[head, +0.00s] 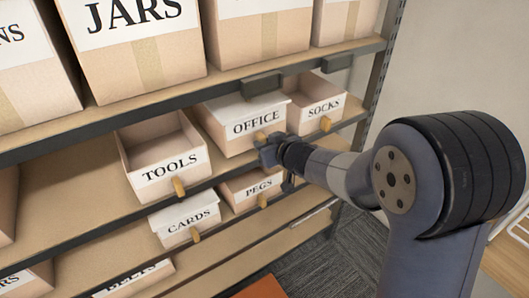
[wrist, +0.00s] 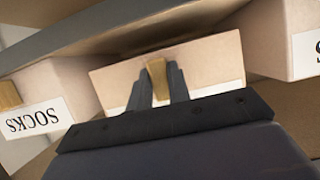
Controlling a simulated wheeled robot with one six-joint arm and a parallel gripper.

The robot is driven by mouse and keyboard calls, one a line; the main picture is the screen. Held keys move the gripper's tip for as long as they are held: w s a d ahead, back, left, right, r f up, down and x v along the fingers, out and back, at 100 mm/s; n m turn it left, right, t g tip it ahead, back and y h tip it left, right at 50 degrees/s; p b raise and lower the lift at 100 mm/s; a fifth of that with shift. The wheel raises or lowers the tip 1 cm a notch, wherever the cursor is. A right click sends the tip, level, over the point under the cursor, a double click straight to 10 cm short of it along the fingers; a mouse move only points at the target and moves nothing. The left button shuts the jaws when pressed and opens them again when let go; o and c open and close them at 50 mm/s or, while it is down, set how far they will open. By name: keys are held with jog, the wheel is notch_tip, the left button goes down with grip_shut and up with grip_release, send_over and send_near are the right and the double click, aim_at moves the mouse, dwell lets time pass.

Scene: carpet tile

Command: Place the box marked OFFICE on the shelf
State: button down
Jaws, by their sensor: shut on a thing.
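The OFFICE box (head: 225,129) is a tan box with a white label and a wooden front peg. It is in the middle shelf row, between the TOOLS box (head: 158,158) and the SOCKS box (head: 322,103). My gripper (head: 268,142) is at its front and shut on its peg. In the wrist view my gripper (wrist: 159,82) has its two dark fingers either side of the peg (wrist: 157,79), against the tan box front (wrist: 210,62). The shelf (head: 85,176) runs under this row. I cannot tell whether the box rests on the board or hangs just above it.
The PEGS box (head: 240,190) and CARDS box (head: 185,220) sit on the level below. Large boxes, one marked JARS (head: 140,60), stand on the board above. A metal upright (head: 380,70) stands at the right.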

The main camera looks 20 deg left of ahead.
jog(key=shift+f+b, duration=0.8)
jog(key=shift+f, duration=0.9)
jog(key=c, duration=1.3)
grip_release()
jog(key=shift+c, duration=0.2)
jog(key=p+v, duration=0.1)
jog(key=v, duration=1.1)
